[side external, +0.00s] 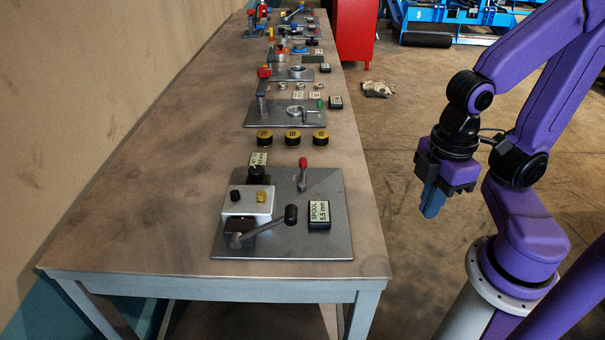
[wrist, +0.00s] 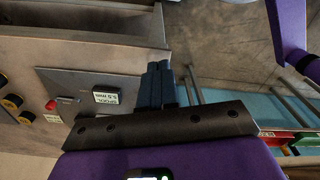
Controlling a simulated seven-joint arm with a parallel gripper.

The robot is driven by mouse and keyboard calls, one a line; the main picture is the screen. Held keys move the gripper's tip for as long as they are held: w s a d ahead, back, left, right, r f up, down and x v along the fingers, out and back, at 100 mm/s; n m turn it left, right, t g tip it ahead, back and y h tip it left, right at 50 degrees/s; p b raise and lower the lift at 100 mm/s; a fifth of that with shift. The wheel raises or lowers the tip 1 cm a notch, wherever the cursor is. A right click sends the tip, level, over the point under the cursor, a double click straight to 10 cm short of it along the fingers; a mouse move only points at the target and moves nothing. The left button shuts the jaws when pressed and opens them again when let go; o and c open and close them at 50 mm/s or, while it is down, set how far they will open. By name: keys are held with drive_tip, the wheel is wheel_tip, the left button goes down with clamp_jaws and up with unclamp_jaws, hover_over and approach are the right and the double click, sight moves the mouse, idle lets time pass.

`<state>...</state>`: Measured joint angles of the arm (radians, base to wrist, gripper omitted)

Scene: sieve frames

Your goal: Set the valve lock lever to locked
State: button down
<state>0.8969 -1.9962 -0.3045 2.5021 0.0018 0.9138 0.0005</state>
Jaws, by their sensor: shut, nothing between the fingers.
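The nearest grey plate (side external: 330,245) on the bench carries a silver valve block (side external: 247,203) with a black and a yellow knob on top. A long grey lever (side external: 265,229) with a black end knob reaches to the right, in front of the block. A short upright lever (side external: 302,178) with a red tip stands behind it; the red tip also shows in the wrist view (wrist: 51,105). I cannot tell which of these is the lock lever. My gripper (side external: 432,207) is shut and empty, pointing down, right of the bench and apart from both levers. Its fingers show in the wrist view (wrist: 160,72).
A black box labelled SPOOL 5.5 mm (side external: 319,215) sits at the plate's right. Several black-and-yellow round pieces (side external: 292,138) lie behind the plate. More fixtures line the bench farther back. The bench's left side is clear. A red cabinet (side external: 356,45) stands behind.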

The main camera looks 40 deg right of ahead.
drive_tip(key=c, duration=1.8)
unclamp_jaws()
drive_tip(key=o, duration=0.5)
drive_tip(key=shift+w, duration=0.1)
drive_tip(key=o, duration=0.3)
drive_tip(key=w+a+r+m, duration=0.1)
drive_tip(key=w, duration=0.1)
drive_tip(key=w+a+m, duration=0.1)
drive_tip(key=w, duration=0.2)
drive_tip(key=w+a+r+m, duration=0.1)
drive_tip(key=w, duration=0.1)
drive_tip(key=shift+w+a+r, duration=0.2)
drive_tip(key=shift+w+r, duration=0.15)
wheel_tip(320, 180, up, 4)
drive_tip(key=m, duration=1)
hover_over(303, 159)
wheel_tip(303, 159, down, 17)
drive_tip(key=shift+f, duration=0.1)
clamp_jaws()
